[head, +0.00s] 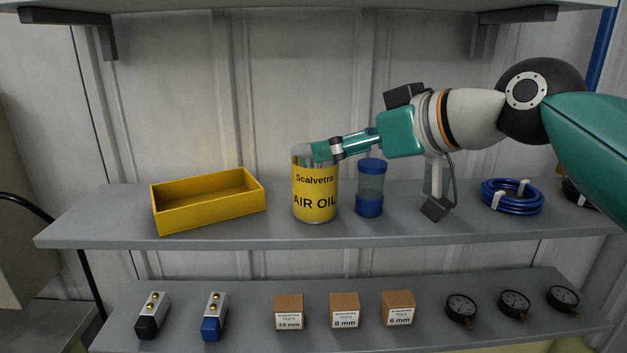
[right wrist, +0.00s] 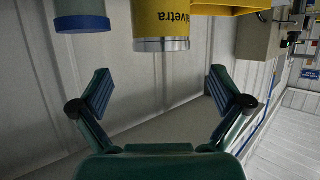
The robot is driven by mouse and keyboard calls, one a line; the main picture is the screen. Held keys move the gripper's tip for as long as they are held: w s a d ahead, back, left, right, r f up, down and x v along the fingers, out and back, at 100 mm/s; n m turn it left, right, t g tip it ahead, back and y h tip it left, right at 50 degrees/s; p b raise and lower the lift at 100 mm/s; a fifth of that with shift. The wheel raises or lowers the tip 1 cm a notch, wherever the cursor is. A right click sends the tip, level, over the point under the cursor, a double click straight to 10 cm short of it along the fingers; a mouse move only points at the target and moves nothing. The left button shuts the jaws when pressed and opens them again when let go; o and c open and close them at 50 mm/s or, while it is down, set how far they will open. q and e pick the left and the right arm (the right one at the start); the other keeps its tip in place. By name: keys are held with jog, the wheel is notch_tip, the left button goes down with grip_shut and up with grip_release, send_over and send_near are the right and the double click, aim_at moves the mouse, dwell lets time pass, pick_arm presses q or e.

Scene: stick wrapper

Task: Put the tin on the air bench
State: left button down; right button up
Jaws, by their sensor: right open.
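The yellow tin (head: 315,190), labelled "Scalvetra AIR OIL" with a silver top rim, stands upright on the upper grey shelf (head: 405,229). My right gripper (head: 318,151) reaches in from the right, with its fingers at the height of the tin's top. In the right wrist view the gripper (right wrist: 157,88) is open, its two fingers wide apart with nothing between them. The tin (right wrist: 162,22) shows there upside down, beyond the fingertips. I cannot tell whether a finger touches the tin. My left gripper is not in view. I cannot pick out the air bench.
A yellow open tray (head: 208,214) stands left of the tin, and a blue-capped clear container (head: 370,188) close on its right. A blue hose coil (head: 512,197) lies further right. The lower shelf (head: 248,325) holds fittings, small boxes and gauges. Another shelf hangs above.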

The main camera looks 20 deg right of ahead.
aim_at(315, 183)
jog(key=p+x, duration=0.1)
jog(key=x, duration=0.6)
jog(key=shift+a+f, duration=0.1)
jog(key=shift+f, duration=0.2)
jog(key=c, duration=1.5)
jog(key=shift+r, duration=0.1)
jog(key=shift+c, duration=0.8)
jog(key=shift+s, duration=0.1)
